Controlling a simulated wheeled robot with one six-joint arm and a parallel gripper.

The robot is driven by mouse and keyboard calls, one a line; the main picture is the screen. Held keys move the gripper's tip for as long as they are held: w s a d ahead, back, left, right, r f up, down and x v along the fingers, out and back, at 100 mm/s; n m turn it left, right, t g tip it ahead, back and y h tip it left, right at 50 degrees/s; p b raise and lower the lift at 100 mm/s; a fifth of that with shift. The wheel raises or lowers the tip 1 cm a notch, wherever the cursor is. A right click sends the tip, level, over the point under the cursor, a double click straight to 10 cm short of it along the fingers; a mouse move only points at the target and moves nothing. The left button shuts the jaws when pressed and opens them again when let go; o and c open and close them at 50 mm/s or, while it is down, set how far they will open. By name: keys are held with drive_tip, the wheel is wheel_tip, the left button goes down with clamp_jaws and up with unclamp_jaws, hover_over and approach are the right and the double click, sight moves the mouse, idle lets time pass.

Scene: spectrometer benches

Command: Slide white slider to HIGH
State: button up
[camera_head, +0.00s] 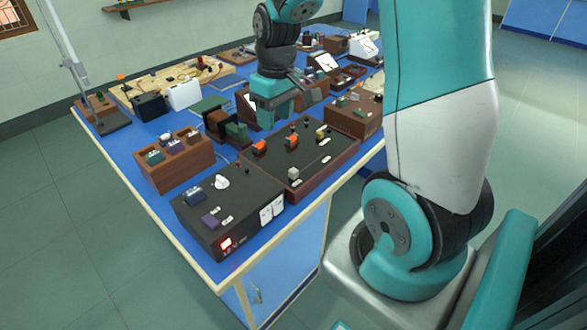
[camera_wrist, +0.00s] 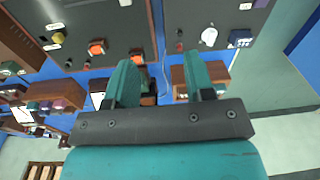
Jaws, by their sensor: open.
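I cannot tell for sure which part is the white slider, and no HIGH mark is readable. A white knob (camera_head: 222,182) stands on top of the black box (camera_head: 207,239) at the table's front; it also shows in the wrist view (camera_wrist: 209,36). The dark panel (camera_head: 318,147) in a wooden frame behind that box carries orange knobs, a yellow one and small white pieces (camera_head: 294,173) that may be labels. My gripper (camera_head: 280,98) is above the table, behind this panel. In the wrist view my gripper's (camera_wrist: 163,82) teal fingers are apart with nothing held between them.
A wooden block with several coloured pieces (camera_head: 173,162) stands left of the black box. Green and brown boxes (camera_head: 236,132) stand close behind the panel. A brown box (camera_head: 353,118) is at the right edge. The blue tabletop (camera_head: 150,206) is bare at the front left.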

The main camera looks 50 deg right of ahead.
drive_tip(key=m, duration=0.1)
hover_over(294, 170)
wheel_tip(294, 170, down, 2)
drive_tip(key=shift+g+h, duration=0.3)
wheel_tip(294, 170, down, 18)
drive_tip(key=shift+a+r+p, duration=0.1)
drive_tip(key=shift+r+p, duration=0.1)
drive_tip(key=shift+p, duration=0.4)
clamp_jaws()
